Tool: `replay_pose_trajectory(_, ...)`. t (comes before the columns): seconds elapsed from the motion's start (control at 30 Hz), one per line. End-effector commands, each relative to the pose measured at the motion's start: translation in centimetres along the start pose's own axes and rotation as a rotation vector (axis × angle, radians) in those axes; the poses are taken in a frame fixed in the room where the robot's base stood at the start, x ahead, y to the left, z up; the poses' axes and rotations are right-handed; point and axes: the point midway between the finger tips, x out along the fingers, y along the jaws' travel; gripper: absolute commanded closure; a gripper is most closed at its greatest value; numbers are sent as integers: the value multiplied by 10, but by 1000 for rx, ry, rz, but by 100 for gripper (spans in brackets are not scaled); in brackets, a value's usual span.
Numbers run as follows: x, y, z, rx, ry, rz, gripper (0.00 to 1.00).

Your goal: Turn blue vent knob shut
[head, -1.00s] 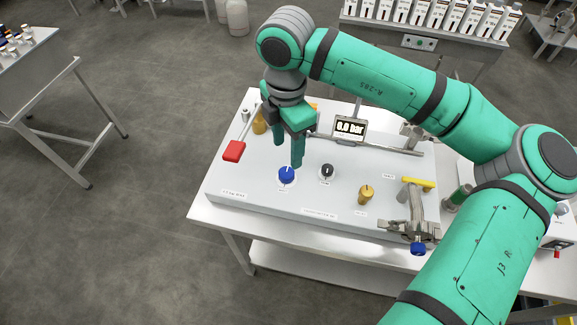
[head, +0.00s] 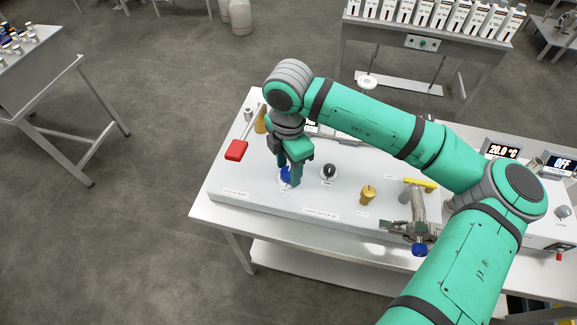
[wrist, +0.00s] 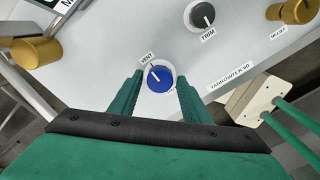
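The blue vent knob (wrist: 161,79) sits on the light grey panel with a white pointer line on its face. In the head view the knob (head: 286,175) is partly hidden behind my gripper (head: 290,178). My gripper is open, with one green finger on each side of the knob. In the wrist view the fingertips (wrist: 160,80) flank the knob, and gaps show between them and it. I cannot tell whether the fingers reach down to its height.
The black trim knob (head: 328,172) is close to the right of my gripper. A brass relief knob (head: 367,194) and a clamp with a blue knob (head: 419,249) are farther right.

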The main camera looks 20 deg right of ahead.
Motion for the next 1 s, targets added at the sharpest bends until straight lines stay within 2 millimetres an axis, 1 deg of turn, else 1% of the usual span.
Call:
replay_pose_trajectory(0.03,0,0,0,0,0,0,70)
replay_pose_trajectory(0.07,0,0,0,0,0,0,78)
replay_pose_trajectory(0.1,0,0,0,0,0,0,87)
replay_pose_trajectory(0.13,0,0,0,0,0,0,90)
replay_pose_trajectory(0.37,0,0,0,-12,0,0,90)
replay_pose_trajectory(0.57,0,0,0,-77,0,0,90)
replay_pose_trajectory(0.77,0,0,1,-217,-2,1,90)
replay_pose_trajectory(1.0,0,0,1,-440,-2,-1,90)
